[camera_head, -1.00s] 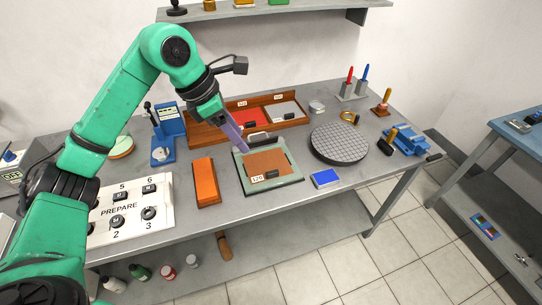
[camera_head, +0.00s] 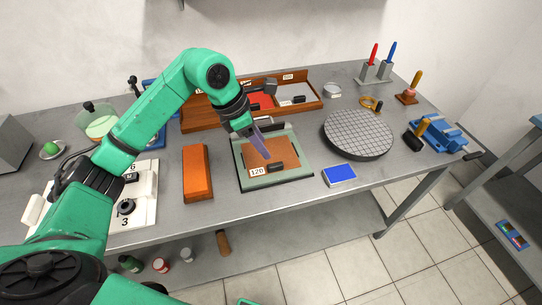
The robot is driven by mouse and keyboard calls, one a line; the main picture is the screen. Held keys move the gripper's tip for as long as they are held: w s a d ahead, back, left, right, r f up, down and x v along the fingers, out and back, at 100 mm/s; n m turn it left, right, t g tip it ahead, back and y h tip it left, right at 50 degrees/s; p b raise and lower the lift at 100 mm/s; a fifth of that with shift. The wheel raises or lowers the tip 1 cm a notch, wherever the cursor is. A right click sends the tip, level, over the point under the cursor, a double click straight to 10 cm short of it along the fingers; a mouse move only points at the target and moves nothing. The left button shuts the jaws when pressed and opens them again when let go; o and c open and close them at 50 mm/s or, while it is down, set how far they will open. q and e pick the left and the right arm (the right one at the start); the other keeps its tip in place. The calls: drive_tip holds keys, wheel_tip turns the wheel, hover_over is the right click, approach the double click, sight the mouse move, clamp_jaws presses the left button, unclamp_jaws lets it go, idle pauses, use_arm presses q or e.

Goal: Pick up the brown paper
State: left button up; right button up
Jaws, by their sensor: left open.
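The brown paper (camera_head: 285,155) lies flat on a green-framed plate (camera_head: 248,182) in the middle of the bench. I cannot tell whether the fingertips touch the paper. My right gripper is not in view.
An orange block (camera_head: 197,172) stands left of the plate, a blue-topped block (camera_head: 340,175) right of it. A round gridded disc (camera_head: 358,134) is further right. A wooden tray (camera_head: 200,124) with red and grey sheets lies behind.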

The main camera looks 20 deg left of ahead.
sight(275, 165)
use_arm(q)
drive_tip(key=p+x, duration=0.1)
drive_tip(key=x, duration=0.1)
drive_tip(key=p+x, duration=0.1)
drive_tip(key=x, duration=0.5)
drive_tip(key=shift+s+d+f+p, duration=0.15)
drive_tip(key=shift+s+p, duration=0.1)
drive_tip(key=shift+p, duration=0.15)
drive_tip(key=shift+f, duration=0.15)
clamp_jaws()
